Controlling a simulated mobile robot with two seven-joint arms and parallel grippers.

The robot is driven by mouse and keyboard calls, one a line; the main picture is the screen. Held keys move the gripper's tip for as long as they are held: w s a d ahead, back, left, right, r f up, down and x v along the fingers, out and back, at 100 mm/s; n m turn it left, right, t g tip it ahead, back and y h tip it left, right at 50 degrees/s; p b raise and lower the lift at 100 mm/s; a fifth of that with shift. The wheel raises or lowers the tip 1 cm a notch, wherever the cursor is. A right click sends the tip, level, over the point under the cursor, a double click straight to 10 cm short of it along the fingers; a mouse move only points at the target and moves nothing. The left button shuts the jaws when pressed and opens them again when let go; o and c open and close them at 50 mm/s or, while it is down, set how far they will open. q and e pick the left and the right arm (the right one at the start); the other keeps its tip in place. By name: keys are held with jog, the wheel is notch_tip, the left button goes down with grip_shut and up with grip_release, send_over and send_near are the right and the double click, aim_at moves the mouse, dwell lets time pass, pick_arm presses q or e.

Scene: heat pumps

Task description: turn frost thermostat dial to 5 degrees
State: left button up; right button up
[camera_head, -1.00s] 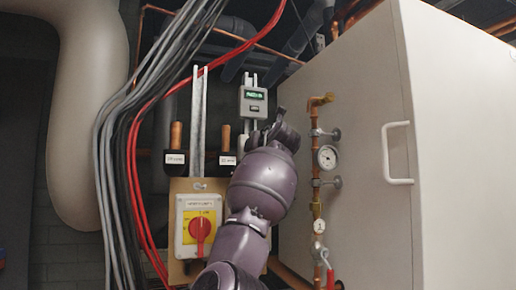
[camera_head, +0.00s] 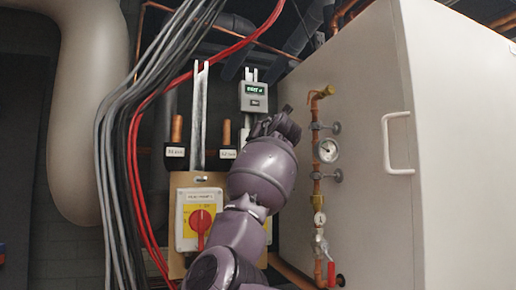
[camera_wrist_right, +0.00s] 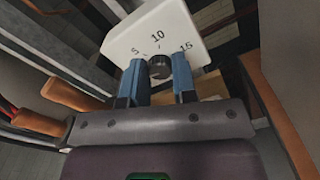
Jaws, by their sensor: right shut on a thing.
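The frost thermostat (camera_wrist_right: 185,25) is a white box in the right wrist view, with the numbers 5, 10 and 15 on its face. Its dark round dial (camera_wrist_right: 159,66) sits below the 10. My right gripper (camera_wrist_right: 158,80) has its two blue fingers on either side of the dial and is shut on it. I cannot tell which number the dial points to. In the head view my right gripper (camera_head: 277,124) reaches up in front of the wall and hides the thermostat. My left gripper is not in view.
A grey box with a green display (camera_head: 254,96) is just above my gripper. A red rotary switch (camera_head: 200,226) is at lower left, beside hanging cables (camera_head: 118,150). Copper pipework with a gauge (camera_head: 327,150) and a large white cabinet (camera_head: 455,150) stand on the right.

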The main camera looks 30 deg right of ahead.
jog(key=m+b, duration=0.2)
jog(key=m, duration=0.7)
jog(key=shift+m, duration=0.3)
jog(key=shift+d, duration=0.1)
dwell(0.4)
jog(key=o, duration=0.9)
jog(key=shift+o, duration=0.2)
jog(key=shift+r, duration=0.1)
